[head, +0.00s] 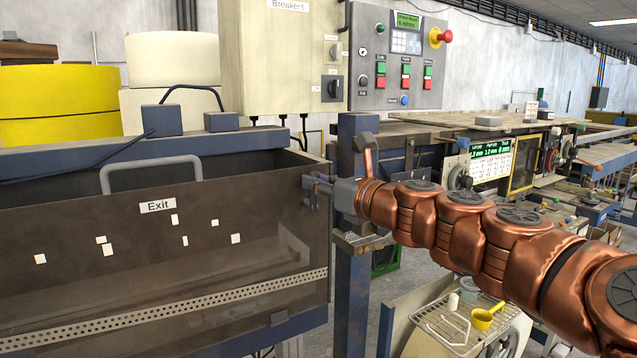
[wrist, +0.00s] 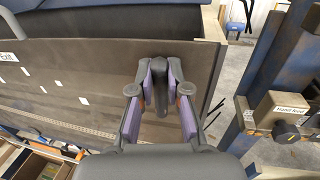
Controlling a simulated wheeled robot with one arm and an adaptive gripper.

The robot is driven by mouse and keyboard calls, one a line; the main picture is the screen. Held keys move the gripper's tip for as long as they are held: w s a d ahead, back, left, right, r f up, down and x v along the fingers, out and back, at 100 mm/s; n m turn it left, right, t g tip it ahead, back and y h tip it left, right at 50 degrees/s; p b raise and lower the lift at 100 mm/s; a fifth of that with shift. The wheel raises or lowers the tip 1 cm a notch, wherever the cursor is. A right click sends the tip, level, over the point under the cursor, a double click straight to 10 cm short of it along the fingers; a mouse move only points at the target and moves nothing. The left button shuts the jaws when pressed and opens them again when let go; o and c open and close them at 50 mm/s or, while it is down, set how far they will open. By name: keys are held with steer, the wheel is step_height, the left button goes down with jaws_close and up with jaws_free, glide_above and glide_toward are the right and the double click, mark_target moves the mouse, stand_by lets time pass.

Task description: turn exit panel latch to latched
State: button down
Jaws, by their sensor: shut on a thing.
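The exit panel (head: 90,225) is a dark, see-through sheet with an "Exit" label and a grey bar handle (head: 151,160) on top. It also shows in the wrist view (wrist: 100,70). The latch (wrist: 160,75) is a dark, rounded lever near the panel's right edge. My gripper (wrist: 160,95) is shut on it, with one purple-padded finger on each side. In the head view my gripper (head: 318,184) reaches the panel's upper right corner from the right and mostly hides the latch. The lever's exact angle is hard to tell.
A blue post (head: 350,270) stands just right of the panel. A box labelled "Hand feed" with a black knob (wrist: 284,132) is right of my gripper in the wrist view. A control box (head: 398,60) hangs behind. A small cart (head: 465,325) with a yellow scoop stands below my arm.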

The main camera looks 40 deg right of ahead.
mark_target(284, 209)
steer(key=n, duration=0.1)
steer(key=a+n, duration=0.1)
steer(key=n, duration=0.1)
steer(key=a+n+b, duration=0.1)
steer(key=shift+a+f+n+g+h, duration=0.1)
steer(key=shift+f+n+g+h, duration=0.2)
steer(key=shift+g+h, duration=0.1)
steer(key=n, duration=0.1)
steer(key=a+f+n+b, duration=0.1)
steer(key=n, duration=0.1)
steer(key=shift+w+a+g+h+b, duration=0.15)
steer(key=shift+a+g+h+b, duration=0.05)
steer(key=shift+g+h+b, duration=0.1)
steer(key=n+b, duration=0.1)
steer(key=n, duration=0.1)
steer(key=a+f+n+b, duration=0.1)
steer(key=n, duration=0.1)
steer(key=shift+a+f+h+b, duration=0.1)
steer(key=shift+f+h+b, duration=0.2)
steer(key=shift+h+b, duration=0.1)
steer(key=n+b, duration=0.1)
steer(key=f+n+h+b, duration=0.1)
steer(key=n+b, duration=0.1)
steer(key=shift+a+f+n+g, duration=0.25)
steer(key=shift+f+n+g, duration=0.05)
steer(key=shift+f+n, duration=0.1)
steer(key=c, duration=1.1)
jaws_free()
steer(key=shift+c, duration=0.2)
